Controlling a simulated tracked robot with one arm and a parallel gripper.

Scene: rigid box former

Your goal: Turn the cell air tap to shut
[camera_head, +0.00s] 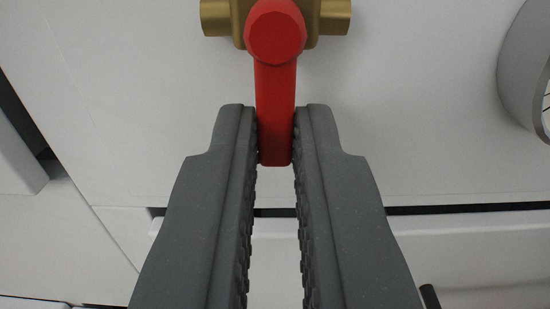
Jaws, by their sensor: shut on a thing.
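The cell air tap shows at the top middle of the head camera view. Its brass body (333,17) is fixed against a white panel, and its red lever (275,90) points straight down in the picture, across the line of the brass body. My gripper (276,135) is shut on the lower end of the red lever, with one grey ridged finger on each side. The tip of the lever shows between the fingers. The top of the tap is cut off by the frame edge.
The white panel (420,130) around the tap is mostly bare. A grey round-rimmed part (520,75) stands out at the right edge. A dark gap (465,208) runs across below the tap, and a pale box-like part (18,150) is at the left edge.

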